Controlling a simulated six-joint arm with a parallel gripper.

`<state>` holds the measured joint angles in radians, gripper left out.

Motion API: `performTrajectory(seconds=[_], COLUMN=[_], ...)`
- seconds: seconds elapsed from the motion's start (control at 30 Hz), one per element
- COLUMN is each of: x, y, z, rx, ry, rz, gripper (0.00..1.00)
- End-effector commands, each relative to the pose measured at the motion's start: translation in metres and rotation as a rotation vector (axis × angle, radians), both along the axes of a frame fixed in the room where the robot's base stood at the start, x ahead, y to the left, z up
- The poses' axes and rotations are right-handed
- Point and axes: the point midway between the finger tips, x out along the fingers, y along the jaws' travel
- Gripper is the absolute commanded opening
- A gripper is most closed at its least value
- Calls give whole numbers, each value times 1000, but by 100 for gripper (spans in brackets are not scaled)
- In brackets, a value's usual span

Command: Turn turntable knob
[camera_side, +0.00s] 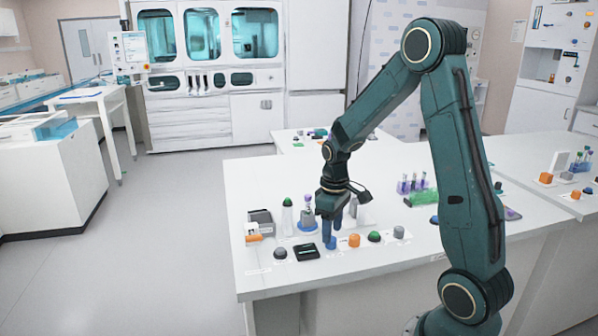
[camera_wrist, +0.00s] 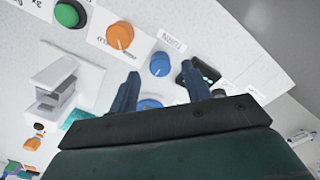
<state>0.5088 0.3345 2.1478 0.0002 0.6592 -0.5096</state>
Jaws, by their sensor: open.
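A small blue knob (camera_side: 331,243) stands near the front edge of the white bench; it shows in the wrist view (camera_wrist: 160,64) beyond my fingertips, with a label beside it. Which knob is the turntable's I cannot read from the labels. A blue disc with a tube on it, apparently the turntable (camera_side: 307,228), is left of my gripper (camera_side: 345,216). My gripper is open and points down, just behind the blue knob. In the wrist view, my gripper (camera_wrist: 168,88) has nothing held between its fingers. A blue round part (camera_wrist: 150,104) shows there, partly hidden by my gripper.
An orange knob (camera_side: 354,240), a green button (camera_side: 374,236) and a grey knob (camera_side: 398,231) stand right of the blue knob. A black pad (camera_side: 306,251) and a dark grey knob (camera_side: 280,253) are left. A green tube rack (camera_side: 422,198) stands farther right.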

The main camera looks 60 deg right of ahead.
Motion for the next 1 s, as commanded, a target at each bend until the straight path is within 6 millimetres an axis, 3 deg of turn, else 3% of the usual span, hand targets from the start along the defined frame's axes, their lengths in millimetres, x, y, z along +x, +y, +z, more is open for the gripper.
performTrajectory(seconds=[0.23, 0.67, 0.9, 1.0], x=[0, 0, 0, 0], y=[0, 0, 0, 0], z=[-24, -30, -30, -30], rx=[1, 0, 0, 0], ry=[1, 0, 0, 0], rz=[0, 0, 0, 0], gripper=[48, 48, 3, 3])
